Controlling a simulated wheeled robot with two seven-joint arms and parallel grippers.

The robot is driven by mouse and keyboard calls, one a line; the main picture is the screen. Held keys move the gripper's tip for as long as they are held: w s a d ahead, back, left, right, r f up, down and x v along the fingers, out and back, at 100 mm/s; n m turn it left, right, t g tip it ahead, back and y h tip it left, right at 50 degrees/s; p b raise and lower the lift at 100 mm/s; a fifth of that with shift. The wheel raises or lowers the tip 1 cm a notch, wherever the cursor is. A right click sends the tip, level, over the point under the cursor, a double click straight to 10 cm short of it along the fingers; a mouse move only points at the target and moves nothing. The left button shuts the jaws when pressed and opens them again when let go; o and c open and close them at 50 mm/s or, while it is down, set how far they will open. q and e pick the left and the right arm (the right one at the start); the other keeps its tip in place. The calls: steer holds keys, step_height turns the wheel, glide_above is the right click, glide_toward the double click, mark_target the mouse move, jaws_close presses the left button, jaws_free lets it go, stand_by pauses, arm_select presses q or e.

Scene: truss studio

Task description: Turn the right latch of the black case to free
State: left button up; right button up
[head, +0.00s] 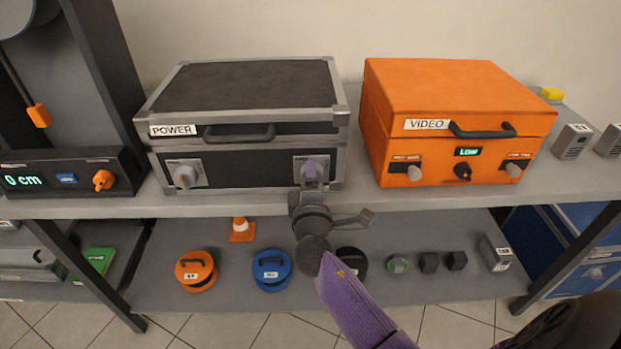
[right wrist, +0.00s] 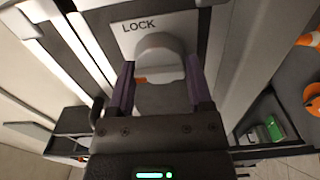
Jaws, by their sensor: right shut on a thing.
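The black case (head: 245,80) with silver edges and a POWER label sits shut on the upper shelf. Its left latch (head: 185,175) is a grey knob on a light plate, in plain view. My right gripper (head: 311,172) is at the right latch plate (head: 300,163) and mostly hides that latch. In the right wrist view the right latch (right wrist: 160,48) is a rounded grey knob under the word LOCK. The purple fingers of my right gripper (right wrist: 160,82) stand on either side of it, shut on it. My left gripper is not in view.
An orange case (head: 455,90) marked VIDEO stands to the right on the same shelf (head: 420,197). A black panel (head: 70,175) reading 0 cm is at the left. Several items, including an orange reel (head: 196,268) and a blue reel (head: 271,268), lie on the lower shelf.

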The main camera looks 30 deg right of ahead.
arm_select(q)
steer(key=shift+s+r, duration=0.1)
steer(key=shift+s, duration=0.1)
arm_select(e)
steer(key=shift+n, duration=0.3)
steer(key=o, duration=1.3)
steer(key=shift+c, duration=0.2)
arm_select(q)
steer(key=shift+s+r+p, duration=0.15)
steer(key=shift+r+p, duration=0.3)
arm_select(e)
steer(key=v, duration=1)
steer(key=shift+a+f, duration=0.1)
